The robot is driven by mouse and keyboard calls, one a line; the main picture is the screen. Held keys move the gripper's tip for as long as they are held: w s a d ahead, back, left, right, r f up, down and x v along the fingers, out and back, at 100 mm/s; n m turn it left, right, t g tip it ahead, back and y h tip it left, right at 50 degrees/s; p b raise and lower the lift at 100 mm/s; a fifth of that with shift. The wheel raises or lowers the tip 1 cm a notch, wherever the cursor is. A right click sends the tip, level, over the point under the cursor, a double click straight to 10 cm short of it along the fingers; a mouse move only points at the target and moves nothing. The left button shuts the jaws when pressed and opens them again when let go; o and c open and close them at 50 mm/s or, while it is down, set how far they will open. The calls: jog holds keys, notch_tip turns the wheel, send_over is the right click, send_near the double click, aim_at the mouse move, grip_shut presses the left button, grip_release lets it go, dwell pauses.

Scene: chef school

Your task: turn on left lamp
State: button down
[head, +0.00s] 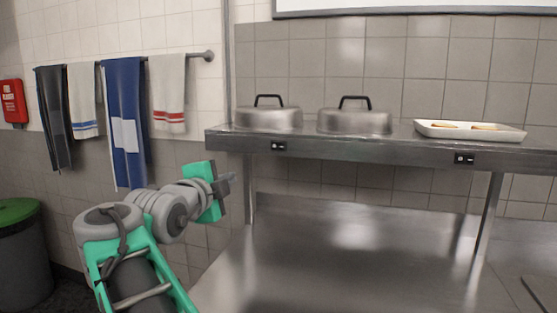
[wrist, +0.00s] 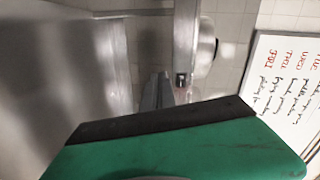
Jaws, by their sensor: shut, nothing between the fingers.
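The shelf front (head: 370,148) carries two small black switch panels. The left switch panel (head: 278,146) sits under the left domed lid, and the right switch panel (head: 464,159) sits under the tray. No glowing lamp can be made out. My gripper (head: 231,179) is shut and empty, left of and a little lower than the left switch panel in the head view, apart from it in the picture. In the wrist view, turned sideways, one switch panel (wrist: 181,79) shows just beyond the fingertips (wrist: 163,78); whether they touch it cannot be told.
Two domed metal lids (head: 268,117) and a white tray (head: 470,131) with food stand on the shelf. A shelf post (head: 249,190) rises behind my gripper. Towels (head: 124,120) hang at left. A whiteboard (wrist: 285,80) shows in the wrist view.

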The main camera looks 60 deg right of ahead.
aim_at(282, 147)
jog(key=s+d+r+m+g+h, duration=0.1)
jog(key=s+d+r+m+g, duration=0.1)
jog(key=s+r+m, duration=0.2)
jog(key=shift+s+g+h, duration=0.4)
jog(key=shift+s, duration=0.35)
jog(key=shift+d, duration=0.15)
jog(key=d+p, duration=0.1)
jog(key=d, duration=0.3)
jog(key=d+p, duration=0.2)
jog(key=d, duration=0.2)
jog(key=d+p, duration=0.1)
jog(key=d, duration=0.4)
jog(key=shift+w+d+p, duration=0.1)
jog(key=shift+w+p, duration=0.2)
jog(key=shift+d, duration=0.3)
